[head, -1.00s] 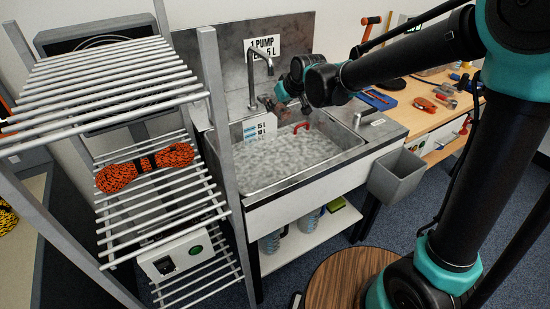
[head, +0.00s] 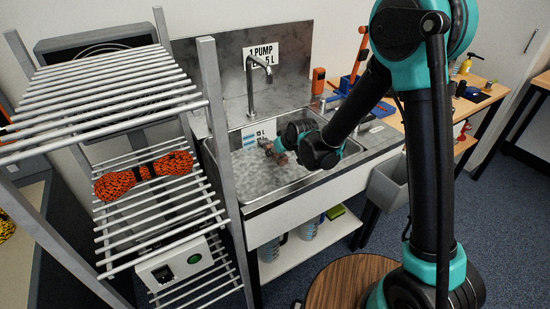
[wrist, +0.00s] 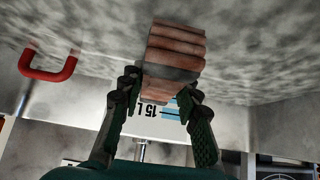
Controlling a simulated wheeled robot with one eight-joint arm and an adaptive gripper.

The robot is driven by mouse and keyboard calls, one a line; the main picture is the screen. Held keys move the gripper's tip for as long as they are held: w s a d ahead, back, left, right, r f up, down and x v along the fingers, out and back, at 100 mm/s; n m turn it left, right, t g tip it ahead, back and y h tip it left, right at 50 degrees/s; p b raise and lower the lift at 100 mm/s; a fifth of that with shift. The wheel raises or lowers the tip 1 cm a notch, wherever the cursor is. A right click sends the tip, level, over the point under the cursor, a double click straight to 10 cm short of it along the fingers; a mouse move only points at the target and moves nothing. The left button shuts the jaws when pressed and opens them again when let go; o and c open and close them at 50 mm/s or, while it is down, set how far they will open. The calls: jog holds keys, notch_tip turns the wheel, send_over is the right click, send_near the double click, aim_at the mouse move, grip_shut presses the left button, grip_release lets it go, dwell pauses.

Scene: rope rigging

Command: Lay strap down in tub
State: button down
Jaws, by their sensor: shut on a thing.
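The strap (wrist: 175,50) is a brownish-pink folded bundle with a darker band near my fingers. My gripper (wrist: 158,98) is shut on it, one finger on each side. In the head view my gripper (head: 274,151) is over the tub (head: 285,199), a metal sink basin with grey, cloudy water or foam. The strap shows there only as a small pinkish patch (head: 279,146). I cannot tell whether it touches the water. A red handle (wrist: 48,72) lies to the left in the wrist view; in the head view my arm hides it.
The faucet (head: 249,80) rises behind the tub, with a litre-scale sign (head: 262,132) at the back wall. A wire shelf (head: 150,190) with an orange rope coil (head: 145,176) stands left. A grey bin (head: 387,185) hangs at the right.

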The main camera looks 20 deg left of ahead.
jog(key=shift+f, duration=1.5)
jog(key=shift+f, duration=0.6)
jog(key=c, duration=1.1)
grip_release()
jog(key=shift+r, duration=0.1)
jog(key=shift+r, duration=0.2)
jog(key=v, duration=1.2)
jog(key=shift+r, duration=0.4)
